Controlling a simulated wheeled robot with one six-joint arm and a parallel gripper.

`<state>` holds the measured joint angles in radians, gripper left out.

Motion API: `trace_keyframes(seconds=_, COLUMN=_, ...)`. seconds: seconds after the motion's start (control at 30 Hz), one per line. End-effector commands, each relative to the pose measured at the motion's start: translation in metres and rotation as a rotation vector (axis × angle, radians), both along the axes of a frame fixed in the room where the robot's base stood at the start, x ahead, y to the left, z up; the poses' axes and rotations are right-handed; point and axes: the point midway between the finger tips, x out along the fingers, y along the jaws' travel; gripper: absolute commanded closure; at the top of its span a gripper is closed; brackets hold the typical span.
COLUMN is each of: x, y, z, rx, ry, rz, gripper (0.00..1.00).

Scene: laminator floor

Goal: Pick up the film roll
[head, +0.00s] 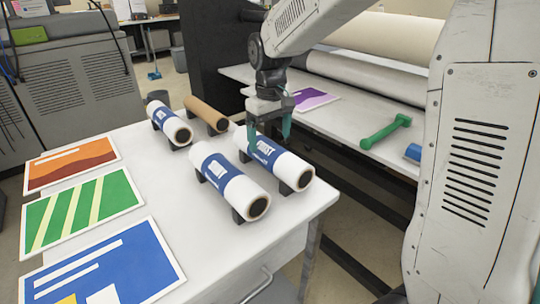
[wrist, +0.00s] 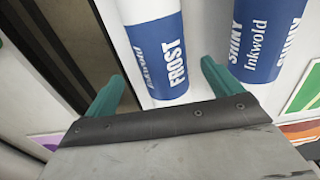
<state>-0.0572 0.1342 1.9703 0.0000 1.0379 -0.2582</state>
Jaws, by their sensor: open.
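A white film roll with a blue FROST label (head: 292,172) lies on dark cradles at the table's right side. It also shows in the wrist view (wrist: 163,55), in line with the gap between my fingers. My gripper (head: 268,138) is open, with teal fingers at the far end of this roll; I cannot tell whether they touch it. A second white-and-blue roll (head: 230,187), labelled SHINY in the wrist view (wrist: 255,40), lies parallel to its left. A third white-and-blue roll (head: 170,122) lies farther back.
A bare brown core (head: 206,114) lies beside the third roll. Orange (head: 72,163), green (head: 82,211) and blue (head: 105,270) prints cover the left of the white table (head: 215,262). The laminator bed (head: 350,118) behind holds a purple print (head: 316,99) and a green bar-shaped tool (head: 386,131).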

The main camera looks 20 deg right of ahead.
Motion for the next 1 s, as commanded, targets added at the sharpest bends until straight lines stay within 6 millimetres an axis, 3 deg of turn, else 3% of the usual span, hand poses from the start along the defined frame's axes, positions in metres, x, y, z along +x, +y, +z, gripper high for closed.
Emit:
trace_keyframes(seconds=0.4, x=-0.003, y=0.002, z=-0.054, rx=0.000, ry=0.001, rz=-0.001, gripper=0.09)
trace_keyframes(seconds=0.67, x=-0.003, y=0.002, z=-0.057, rx=0.000, ry=-0.001, rz=-0.001, gripper=0.09)
trace_keyframes(seconds=0.77, x=-0.003, y=0.002, z=-0.057, rx=0.000, ry=-0.001, rz=-0.001, gripper=0.31)
trace_keyframes(seconds=0.9, x=-0.003, y=0.002, z=-0.056, rx=0.000, ry=-0.001, rz=-0.001, gripper=0.70)
trace_keyframes(seconds=1.0, x=-0.003, y=0.002, z=-0.056, rx=0.000, ry=-0.002, rz=-0.001, gripper=0.73)
